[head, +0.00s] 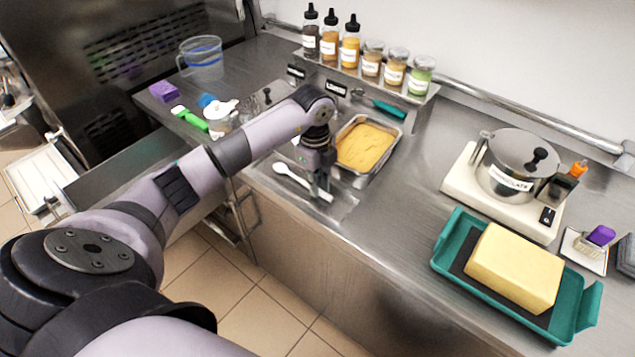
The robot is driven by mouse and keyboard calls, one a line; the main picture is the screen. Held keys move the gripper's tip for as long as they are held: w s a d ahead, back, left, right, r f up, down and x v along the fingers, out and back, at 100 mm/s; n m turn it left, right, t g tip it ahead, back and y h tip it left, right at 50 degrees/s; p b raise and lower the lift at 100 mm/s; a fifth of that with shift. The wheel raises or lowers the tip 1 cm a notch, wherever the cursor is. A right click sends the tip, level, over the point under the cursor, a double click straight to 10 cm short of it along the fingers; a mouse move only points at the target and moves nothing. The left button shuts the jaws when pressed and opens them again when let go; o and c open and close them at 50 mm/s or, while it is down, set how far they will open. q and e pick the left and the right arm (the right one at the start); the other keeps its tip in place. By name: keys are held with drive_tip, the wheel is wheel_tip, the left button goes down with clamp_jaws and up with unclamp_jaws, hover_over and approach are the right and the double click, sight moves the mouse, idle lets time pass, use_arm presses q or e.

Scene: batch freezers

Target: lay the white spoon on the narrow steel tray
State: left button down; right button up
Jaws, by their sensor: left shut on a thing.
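The white spoon (290,175) is near the front edge of the counter, its bowl toward the left and its handle toward the lower right. My left gripper (321,192) points down and is shut on the handle of the spoon. The spoon is low over a flat, narrow steel tray (340,207) at the counter's front edge. I cannot tell whether the spoon touches it. My gripper and arm hide part of the tray. My right gripper is not in view.
A steel pan (393,155) of yellow mix stands just behind the gripper. A rack of bottles and jars (408,93) is at the back. A teal tray (448,262) with a yellow block and a pot (512,178) on a cooker are at right. The middle counter is clear.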

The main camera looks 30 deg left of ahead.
use_arm(q)
drive_tip(key=shift+f, duration=0.1)
drive_tip(key=c, duration=1.8)
unclamp_jaws()
drive_tip(key=shift+o, duration=0.8)
drive_tip(key=shift+r, duration=0.3)
wheel_tip(320, 180, up, 12)
drive_tip(key=b, duration=0.2)
drive_tip(key=shift+a+f, duration=0.15)
drive_tip(key=shift+a, duration=0.15)
